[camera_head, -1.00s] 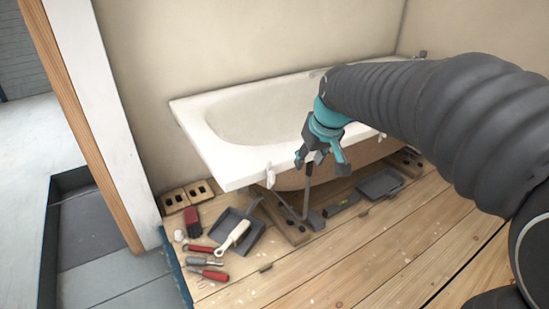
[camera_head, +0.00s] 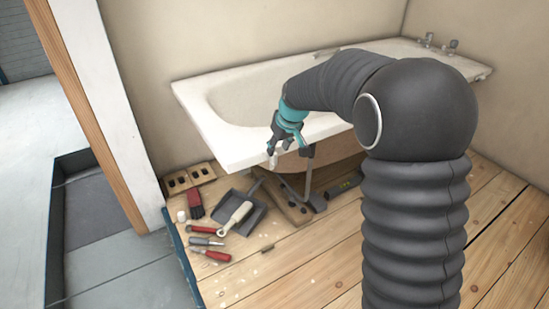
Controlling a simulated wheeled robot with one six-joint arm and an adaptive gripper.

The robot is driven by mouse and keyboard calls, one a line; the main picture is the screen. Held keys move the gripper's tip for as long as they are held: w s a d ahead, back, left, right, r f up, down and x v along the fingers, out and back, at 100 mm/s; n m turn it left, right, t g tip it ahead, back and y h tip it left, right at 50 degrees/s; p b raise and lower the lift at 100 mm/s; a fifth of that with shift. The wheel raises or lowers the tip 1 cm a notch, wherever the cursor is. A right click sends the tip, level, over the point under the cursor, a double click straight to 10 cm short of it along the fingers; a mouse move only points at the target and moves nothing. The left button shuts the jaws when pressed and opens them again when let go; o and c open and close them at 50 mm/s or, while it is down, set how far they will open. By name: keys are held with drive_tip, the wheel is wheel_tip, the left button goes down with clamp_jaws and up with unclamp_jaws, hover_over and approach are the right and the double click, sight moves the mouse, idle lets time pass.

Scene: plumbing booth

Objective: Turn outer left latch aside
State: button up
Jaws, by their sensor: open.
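The outer left latch (camera_head: 272,158) is a small pale piece hanging at the front rim of the white bathtub (camera_head: 222,143), near its left end. My gripper (camera_head: 287,151) is at the rim right by this latch, with its fingers pointing down. It is open, one finger close to the latch and the other apart to the right. The fingers partly cover the latch, and I cannot tell whether they touch it. My arm hides the right part of the front rim.
A dustpan (camera_head: 250,208), a white-handled brush (camera_head: 236,217) and several red- and grey-handled tools (camera_head: 211,254) lie on the wooden floor (camera_head: 300,262) at the front left. A grey post (camera_head: 308,182) stands under the tub.

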sight(276, 154)
drive_tip(key=x, duration=0.6)
drive_tip(key=shift+a+f, duration=0.1)
drive_tip(key=shift+f, duration=0.15)
clamp_jaws()
